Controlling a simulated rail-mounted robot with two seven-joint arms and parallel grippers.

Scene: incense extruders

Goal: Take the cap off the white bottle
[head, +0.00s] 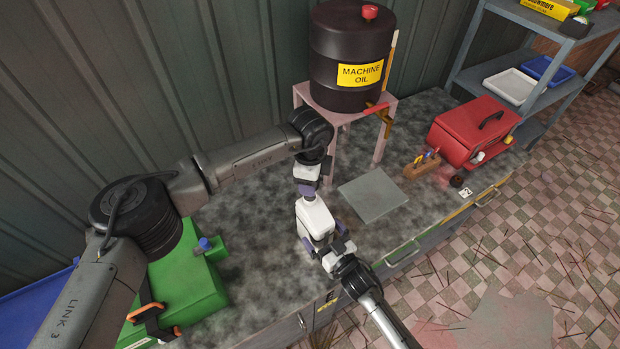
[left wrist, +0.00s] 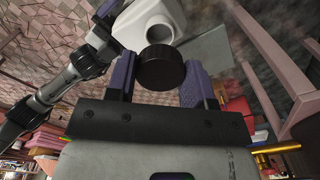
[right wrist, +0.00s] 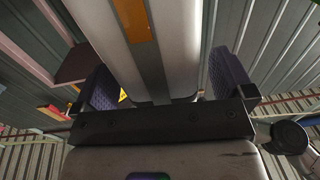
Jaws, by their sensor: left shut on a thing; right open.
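The white bottle (head: 314,220) stands upright on the grey workbench, and its bare open neck shows in the left wrist view (left wrist: 159,28). My left gripper (head: 306,189) is above the bottle, shut on the black cap (left wrist: 161,68). The cap is off the neck and a little apart from it. My right gripper (head: 323,236) is low at the near side of the bottle, open, with its fingers on either side. The bottle's body with an orange strip (right wrist: 138,20) fills the space between them in the right wrist view. The cap is hidden in the head view.
A black machine oil drum (head: 350,55) stands on a pink stand (head: 381,150) behind. A grey plate (head: 373,195) lies right of the bottle. A green box (head: 185,280) is at left, a red toolbox (head: 470,132) at right.

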